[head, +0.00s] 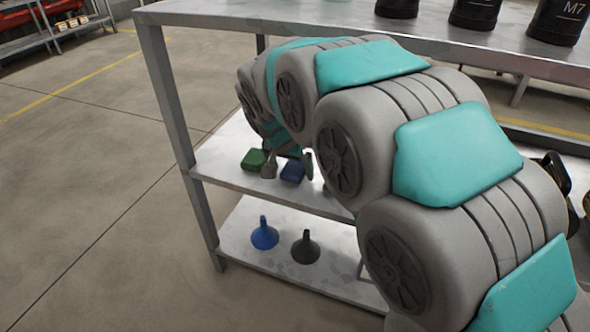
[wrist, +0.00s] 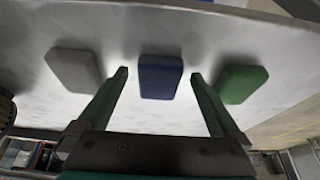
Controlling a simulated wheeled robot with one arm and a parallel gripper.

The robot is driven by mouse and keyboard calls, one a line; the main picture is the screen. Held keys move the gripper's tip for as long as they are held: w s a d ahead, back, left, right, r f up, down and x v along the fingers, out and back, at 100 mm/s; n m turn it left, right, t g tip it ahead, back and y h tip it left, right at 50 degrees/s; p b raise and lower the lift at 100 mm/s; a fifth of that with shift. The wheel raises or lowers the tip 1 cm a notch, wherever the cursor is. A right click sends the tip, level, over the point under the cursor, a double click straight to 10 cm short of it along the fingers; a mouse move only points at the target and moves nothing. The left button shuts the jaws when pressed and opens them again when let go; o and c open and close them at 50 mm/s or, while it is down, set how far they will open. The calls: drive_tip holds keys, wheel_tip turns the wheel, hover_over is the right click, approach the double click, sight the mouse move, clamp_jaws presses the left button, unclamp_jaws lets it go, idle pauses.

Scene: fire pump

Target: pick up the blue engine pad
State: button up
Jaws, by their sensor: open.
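The blue engine pad (head: 292,172) lies on the middle shelf of the metal rack, beside a green pad (head: 253,160). In the wrist view the blue pad (wrist: 160,77) shows between the two fingers of my gripper (wrist: 159,75), with space on both sides. My gripper (head: 288,165) is open and holds nothing. Its fingers reach toward the pad, and I see no contact. The green pad (wrist: 241,84) is just outside one finger, and a light grey pad (wrist: 75,70) is outside the other.
The rack's top shelf (head: 230,14) is above my arm and carries several black containers (head: 475,12). The lower shelf holds a blue funnel (head: 264,236) and a black funnel (head: 305,248). A rack post (head: 178,130) stands left of the pads. Open floor lies at left.

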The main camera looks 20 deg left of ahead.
sight(294, 167)
drive_tip(key=shift+c, duration=0.2)
drive_tip(key=c, duration=1.3)
drive_tip(key=shift+c, duration=0.2)
drive_tip(key=shift+r, duration=0.2)
drive_tip(key=shift+r, duration=1.45)
drive_tip(key=shift+d+r, duration=0.15)
drive_tip(key=shift+r, duration=0.1)
drive_tip(key=s+d, duration=0.2)
drive_tip(key=d, duration=0.2)
drive_tip(key=s+d+r, duration=0.1)
drive_tip(key=s+d, duration=0.2)
drive_tip(key=d, duration=0.2)
drive_tip(key=s+d, duration=0.2)
drive_tip(key=d, duration=0.2)
drive_tip(key=shift+s+d+r, duration=0.15)
drive_tip(key=shift+s+d, duration=0.25)
